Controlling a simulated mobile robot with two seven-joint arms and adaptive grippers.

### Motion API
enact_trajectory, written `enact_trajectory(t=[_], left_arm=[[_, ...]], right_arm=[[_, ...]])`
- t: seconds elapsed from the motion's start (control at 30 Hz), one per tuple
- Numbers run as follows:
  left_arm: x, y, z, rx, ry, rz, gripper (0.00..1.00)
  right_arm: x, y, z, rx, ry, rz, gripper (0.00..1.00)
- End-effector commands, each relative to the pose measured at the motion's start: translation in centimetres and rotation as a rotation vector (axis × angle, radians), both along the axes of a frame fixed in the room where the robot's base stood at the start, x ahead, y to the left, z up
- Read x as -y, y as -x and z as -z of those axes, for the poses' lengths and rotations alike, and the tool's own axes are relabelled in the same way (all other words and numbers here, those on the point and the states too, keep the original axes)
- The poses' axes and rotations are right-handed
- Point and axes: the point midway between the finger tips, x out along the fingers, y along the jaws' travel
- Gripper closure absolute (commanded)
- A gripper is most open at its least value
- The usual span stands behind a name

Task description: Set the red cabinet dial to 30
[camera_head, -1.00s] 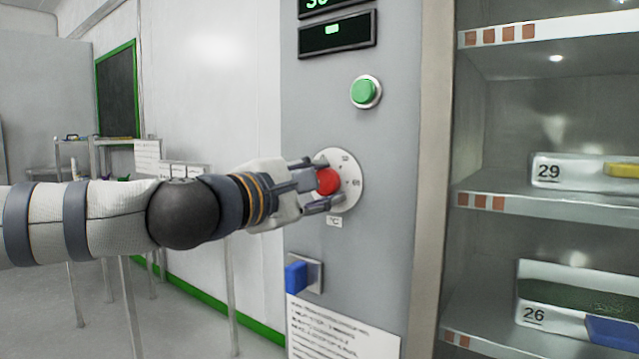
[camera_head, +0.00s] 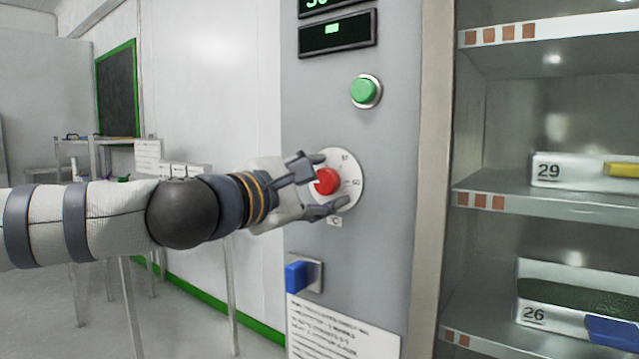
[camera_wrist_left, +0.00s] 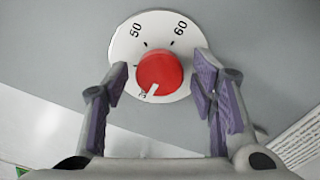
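The red dial (camera_head: 327,181) sits on a round white scale plate (camera_head: 351,170) on the grey cabinet front. In the left wrist view the red dial (camera_wrist_left: 160,72) has a white pointer aimed to the lower left, at a partly covered mark that I cannot read for sure. The numbers 50 and 60 show at the top of the plate. My left gripper (camera_head: 326,184) is open around the dial. In the left wrist view its fingers (camera_wrist_left: 162,64) stand either side of the dial with visible gaps. My right gripper is not in view.
A green button (camera_head: 364,91) and a dark display (camera_head: 337,34) are above the dial. A blue switch (camera_head: 297,275) and a printed notice (camera_head: 335,330) are below. Open metal shelves (camera_head: 540,186) with numbered trays stand to the right.

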Motion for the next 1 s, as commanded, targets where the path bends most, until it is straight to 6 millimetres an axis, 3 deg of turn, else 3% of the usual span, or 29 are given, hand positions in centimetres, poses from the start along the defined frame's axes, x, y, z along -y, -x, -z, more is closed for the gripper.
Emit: enact_trajectory(t=[0.33, 0.7, 1.0], left_arm=[[-0.4, 0.5, 0.0, 0.002, -0.001, -0.001, 0.44], [-5.8, 7.9, -0.1, 0.003, -0.001, -0.001, 0.44], [-7.1, 9.8, 0.0, 0.001, -0.002, 0.000, 0.44]], right_arm=[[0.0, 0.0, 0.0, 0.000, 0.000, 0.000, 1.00], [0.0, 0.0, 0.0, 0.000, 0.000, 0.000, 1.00], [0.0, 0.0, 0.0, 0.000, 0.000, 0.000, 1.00]])
